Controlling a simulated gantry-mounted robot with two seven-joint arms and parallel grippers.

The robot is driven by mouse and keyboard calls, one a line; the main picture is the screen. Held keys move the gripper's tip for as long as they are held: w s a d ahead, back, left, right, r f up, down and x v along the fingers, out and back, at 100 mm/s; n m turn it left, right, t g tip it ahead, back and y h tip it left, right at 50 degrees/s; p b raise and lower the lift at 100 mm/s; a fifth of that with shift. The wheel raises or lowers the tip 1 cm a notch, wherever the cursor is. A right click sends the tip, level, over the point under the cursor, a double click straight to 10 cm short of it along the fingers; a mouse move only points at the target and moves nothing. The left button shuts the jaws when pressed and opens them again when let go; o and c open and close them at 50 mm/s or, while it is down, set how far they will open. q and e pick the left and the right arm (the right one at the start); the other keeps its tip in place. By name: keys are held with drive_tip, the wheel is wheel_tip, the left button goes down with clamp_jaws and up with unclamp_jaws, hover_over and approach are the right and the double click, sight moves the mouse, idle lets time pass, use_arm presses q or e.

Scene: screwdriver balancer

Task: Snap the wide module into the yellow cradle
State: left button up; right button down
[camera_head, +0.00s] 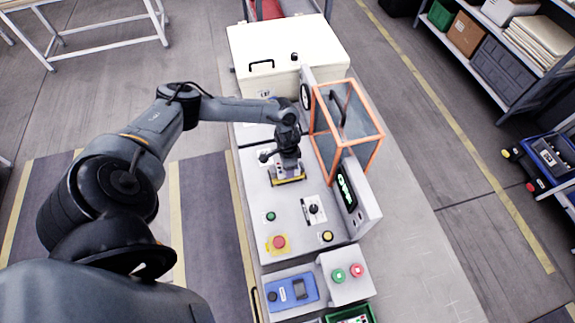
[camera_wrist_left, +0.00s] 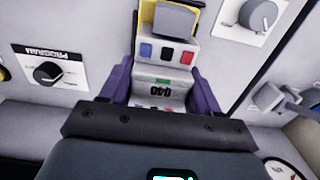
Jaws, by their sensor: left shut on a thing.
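My left gripper (camera_head: 289,160) is over the console panel, reached by the arm from the left. In the left wrist view its two purple fingers (camera_wrist_left: 160,88) are shut on the sides of the wide module (camera_wrist_left: 160,74), a pale grey block with a dark number label and blue, dark and red patches. The yellow cradle (camera_head: 288,181) lies right by the fingertips on the panel; it also shows at the top of the wrist view (camera_wrist_left: 199,20). The module's far end is at the cradle, but I cannot tell whether it is seated. My right gripper is not in view.
An orange-framed clear guard (camera_head: 321,146) stands right of the gripper, with a green-lit display (camera_head: 346,190) below it. A black knob (camera_head: 314,209), a red stop button (camera_head: 279,242) and a yellow button (camera_head: 326,236) are on the front panel. A white box (camera_head: 300,45) stands behind.

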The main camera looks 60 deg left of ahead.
use_arm(q)
drive_tip(key=shift+w+r+p, duration=0.1)
drive_tip(key=shift+r+p, duration=0.05)
drive_tip(key=shift+p, duration=0.25)
idle(0.4)
drive_tip(key=o, duration=1.2)
drive_tip(key=shift+o, duration=0.2)
wheel_tip(320, 180, up, 11)
drive_tip(key=shift+f, duration=0.2)
